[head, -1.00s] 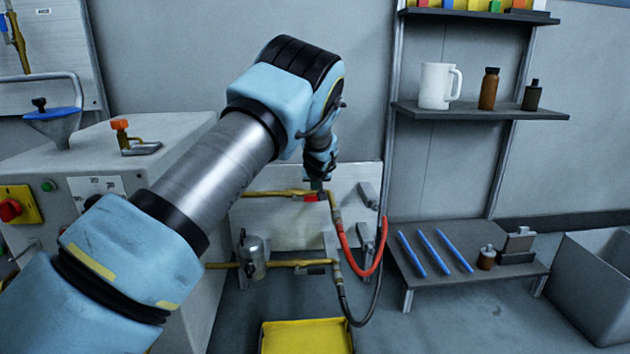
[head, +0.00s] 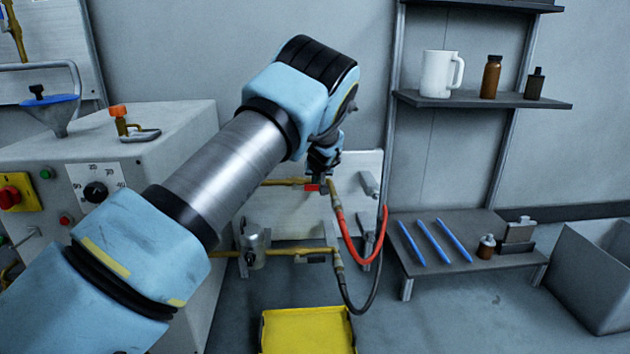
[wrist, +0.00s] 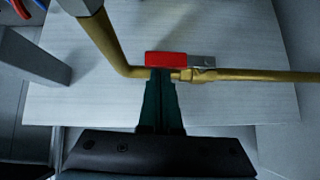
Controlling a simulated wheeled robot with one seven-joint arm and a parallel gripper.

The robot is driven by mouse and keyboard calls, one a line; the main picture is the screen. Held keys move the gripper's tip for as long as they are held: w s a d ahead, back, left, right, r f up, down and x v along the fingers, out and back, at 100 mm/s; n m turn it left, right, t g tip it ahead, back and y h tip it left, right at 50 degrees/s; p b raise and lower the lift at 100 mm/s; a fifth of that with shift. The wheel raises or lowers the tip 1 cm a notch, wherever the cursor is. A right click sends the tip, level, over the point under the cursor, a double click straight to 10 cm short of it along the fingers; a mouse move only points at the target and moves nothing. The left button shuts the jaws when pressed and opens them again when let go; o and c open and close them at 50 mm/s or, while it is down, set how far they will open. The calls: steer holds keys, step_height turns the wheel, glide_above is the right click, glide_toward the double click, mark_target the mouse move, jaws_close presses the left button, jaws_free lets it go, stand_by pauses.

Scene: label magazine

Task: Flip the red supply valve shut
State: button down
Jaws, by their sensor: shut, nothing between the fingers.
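The red valve handle (wrist: 166,59) lies roughly parallel to the brass pipe (wrist: 250,77) in the wrist view, with a grey metal end at its right. In the head view the red handle (head: 312,188) shows as a small patch at the pale wall panel (head: 295,215), partly hidden by my gripper. My gripper (wrist: 160,72) is shut and empty. Its fingertips are at the lower edge of the red handle, over the pipe; I cannot tell whether they touch it. In the head view my gripper (head: 319,183) is in front of the panel.
A red hose (head: 351,252) and a dark hose (head: 350,300) hang right of the valve. A grey post (wrist: 35,57) stands at left in the wrist view. A low table (head: 410,262) with blue sticks is at right. A yellow tray (head: 305,330) lies below.

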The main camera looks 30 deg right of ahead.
steer(key=shift+f, duration=0.15)
steer(key=shift+s+d+f+m+t+y+b, duration=0.15)
steer(key=shift+d+f+m+t+y+b, duration=0.1)
steer(key=shift+f+m+t+y+b, duration=0.3)
steer(key=shift+s+d+f+m+t+y+b, duration=0.1)
steer(key=shift+d+f+m+t+y+b, duration=0.15)
steer(key=shift+f+y+b, duration=0.35)
steer(key=shift+f, duration=0.9)
steer(key=shift+a, duration=0.1)
